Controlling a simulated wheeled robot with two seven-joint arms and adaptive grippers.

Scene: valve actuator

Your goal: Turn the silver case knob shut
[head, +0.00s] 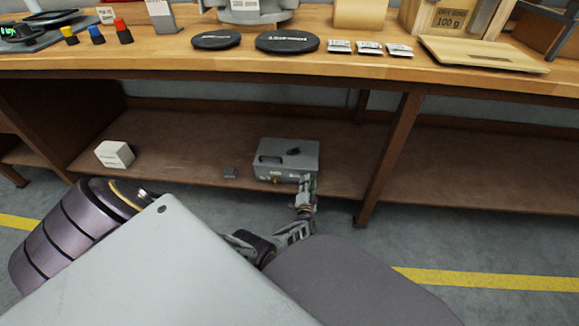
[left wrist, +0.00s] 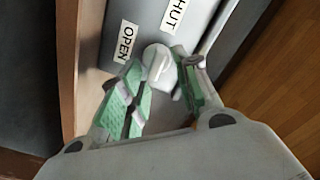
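The silver case (head: 289,150) is a grey box on the lower shelf, with a dark slot and a small dark part on top. In the left wrist view, its pale round knob (left wrist: 157,62) with a raised ridge sits by an OPEN label (left wrist: 126,42) and a partly cut-off SHUT label (left wrist: 178,14). My left gripper (head: 306,188) is at the case's front right corner. In the left wrist view, its green-padded fingers (left wrist: 158,76) stand apart on either side of the knob. I cannot tell if they touch it. My right gripper is not in view.
A white cube (head: 114,154) and a small dark block (head: 230,172) stand on the lower shelf (head: 200,150), left of the case. The wooden bench top (head: 360,68) overhangs it. A wooden upright (head: 389,160) stands right of the case.

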